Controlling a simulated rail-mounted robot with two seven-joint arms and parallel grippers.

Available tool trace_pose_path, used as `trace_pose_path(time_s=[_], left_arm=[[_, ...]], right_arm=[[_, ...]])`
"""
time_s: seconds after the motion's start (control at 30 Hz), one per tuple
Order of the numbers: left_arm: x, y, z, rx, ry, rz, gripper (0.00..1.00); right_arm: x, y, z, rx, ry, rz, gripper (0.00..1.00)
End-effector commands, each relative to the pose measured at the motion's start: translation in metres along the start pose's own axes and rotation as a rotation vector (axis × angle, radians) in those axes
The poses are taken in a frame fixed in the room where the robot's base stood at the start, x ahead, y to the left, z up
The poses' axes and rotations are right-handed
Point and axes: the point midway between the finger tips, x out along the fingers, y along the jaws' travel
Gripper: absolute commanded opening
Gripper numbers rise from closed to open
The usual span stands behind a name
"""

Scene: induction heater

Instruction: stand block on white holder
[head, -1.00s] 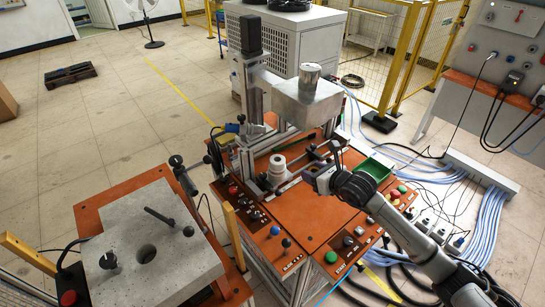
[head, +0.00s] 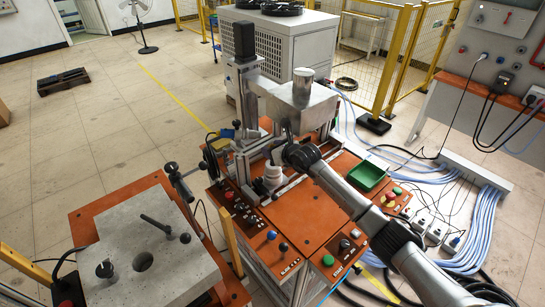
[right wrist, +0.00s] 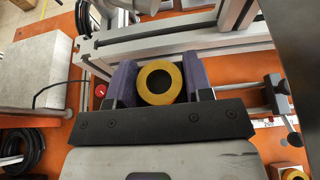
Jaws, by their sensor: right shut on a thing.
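The white holder (head: 272,178) is a stepped white cylinder standing upright on the orange bench. My right gripper (head: 290,158) is just right of and behind it, under the grey metal housing. In the right wrist view it is shut on the block (right wrist: 160,82), which shows a yellow ring with an open centre. Purple parts flank the ring; I cannot tell whether they are block or finger pads. In the head view the block is mostly hidden by the gripper. I cannot make out the holder in the right wrist view. My left gripper is not in view.
The grey metal housing (head: 300,108) hangs close above my right gripper. A green tray (head: 368,176) sits on the right of the bench. Control knobs (head: 272,235) line its front. A grey slab (head: 150,250) stands on a separate table at lower left.

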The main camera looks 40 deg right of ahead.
Motion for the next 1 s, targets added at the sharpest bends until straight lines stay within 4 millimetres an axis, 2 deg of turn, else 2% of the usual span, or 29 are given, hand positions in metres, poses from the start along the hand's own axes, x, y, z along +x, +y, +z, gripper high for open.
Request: trace_pose_path(time_s=[0.13,0.4,0.8,0.83,1.0], left_arm=[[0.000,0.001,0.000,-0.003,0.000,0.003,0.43],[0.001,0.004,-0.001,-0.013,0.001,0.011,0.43],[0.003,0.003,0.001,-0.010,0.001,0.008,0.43],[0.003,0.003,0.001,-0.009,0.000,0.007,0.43],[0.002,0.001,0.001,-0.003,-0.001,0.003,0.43]], right_arm=[[0.003,0.000,-0.004,0.000,-0.003,0.001,0.05],[0.013,0.000,-0.030,0.001,-0.003,0.001,0.05],[0.015,0.000,-0.035,0.001,-0.003,0.001,0.05],[0.015,0.000,-0.035,0.001,-0.001,0.001,0.49],[0.015,0.000,-0.035,0.001,0.000,0.001,0.65]])
